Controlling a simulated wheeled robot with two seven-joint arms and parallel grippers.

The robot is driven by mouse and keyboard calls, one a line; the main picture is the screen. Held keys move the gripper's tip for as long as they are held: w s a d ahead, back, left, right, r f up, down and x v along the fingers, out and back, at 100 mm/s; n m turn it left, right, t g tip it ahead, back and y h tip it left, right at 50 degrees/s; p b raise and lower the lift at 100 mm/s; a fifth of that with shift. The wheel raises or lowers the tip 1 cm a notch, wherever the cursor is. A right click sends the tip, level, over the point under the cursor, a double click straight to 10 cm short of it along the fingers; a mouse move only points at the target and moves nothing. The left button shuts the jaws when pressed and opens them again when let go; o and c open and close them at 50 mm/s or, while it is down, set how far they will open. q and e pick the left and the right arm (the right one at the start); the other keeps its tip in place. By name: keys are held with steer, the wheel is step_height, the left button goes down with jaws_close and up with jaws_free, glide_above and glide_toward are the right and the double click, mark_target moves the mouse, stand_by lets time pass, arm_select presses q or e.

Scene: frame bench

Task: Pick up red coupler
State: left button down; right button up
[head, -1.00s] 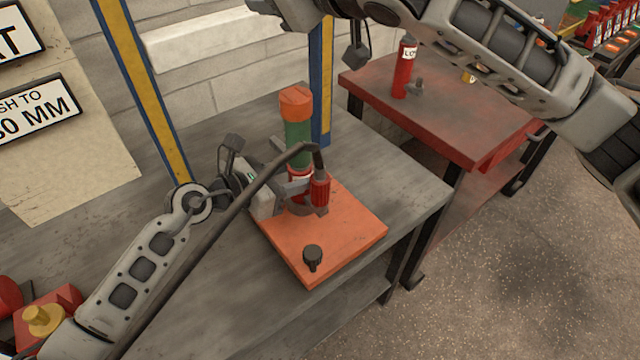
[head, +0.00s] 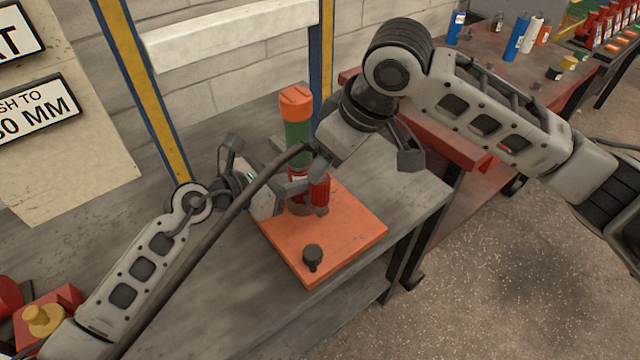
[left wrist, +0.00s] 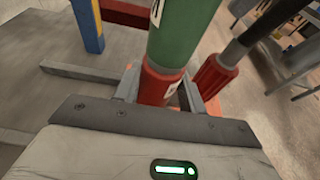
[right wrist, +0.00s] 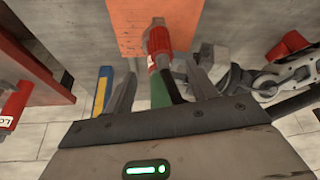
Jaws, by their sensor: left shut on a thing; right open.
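A red ribbed coupler (head: 319,188) on the end of a black hose stands at the orange plate (head: 350,235), beside an upright green cylinder (head: 297,132) with an orange cap and red lower part. The coupler also shows in the left wrist view (left wrist: 213,75). My left gripper (head: 290,188) is shut on the cylinder's red lower part (left wrist: 157,86), with the coupler just outside its fingers. My right gripper (right wrist: 160,80) is open above the cylinder, its fingers spread. The green body lies between them in the right wrist view; contact cannot be told.
A black knob (head: 312,256) sticks up from the plate. The black hose (head: 235,212) runs across in front of my left arm. A blue and yellow post (head: 321,60) stands close behind the cylinder. A red table (head: 480,60) with several bottles is at the back right.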

mark_target(320, 186)
steer(key=shift+a+x, duration=0.2)
steer(key=shift+x, duration=2.55)
steer(key=shift+r, duration=0.1)
steer(key=c, duration=1.2)
